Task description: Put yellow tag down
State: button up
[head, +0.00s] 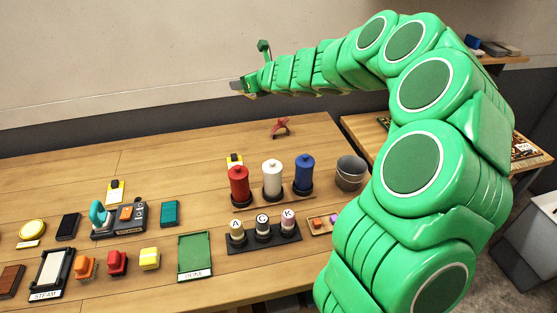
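My gripper (243,87) is at the end of my green arm, raised above the back of the wooden table in front of the wall. It is small in the head view, with a dark grey piece at its tip and small yellowish bits beside it. I cannot tell whether its fingers are open or shut, or whether a tag is in them. A yellow and white tag (115,191) with a dark mark lies on the table at the left. A similar yellow tag (235,159) is behind the red spool and partly hidden by it.
Red (239,186), white (272,180) and blue (304,175) spools stand on a wooden base. Lettered stamps (262,232), a green pad (195,254) and grey bowls (350,172) are nearby. A red object (281,127) lies at the back. The back left of the table is clear.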

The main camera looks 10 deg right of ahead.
jog(key=shift+w+d+r+n+g+y, duration=0.1)
jog(key=shift+d+n+g+y, duration=0.1)
jog(key=shift+n+g+y, duration=0.15)
jog(key=shift+d+r+n+g+y, duration=0.65)
jog(key=shift+r+n+g+y, duration=0.35)
jog(key=shift+n, duration=0.25)
jog(key=shift+s+d+r+n+g+y, duration=0.7)
jog(key=shift+d+r+n+g+y, duration=0.75)
jog(key=shift+d+r+n+g, duration=1)
jog(key=shift+m+t, duration=0.35)
jog(key=shift+t, duration=0.15)
jog(key=f, duration=1.2)
jog(key=d+f, duration=0.1)
jog(key=f, duration=2.2)
jog(key=shift+d+f, duration=0.15)
jog(key=shift+f, duration=0.25)
jog(key=shift+f, duration=0.35)
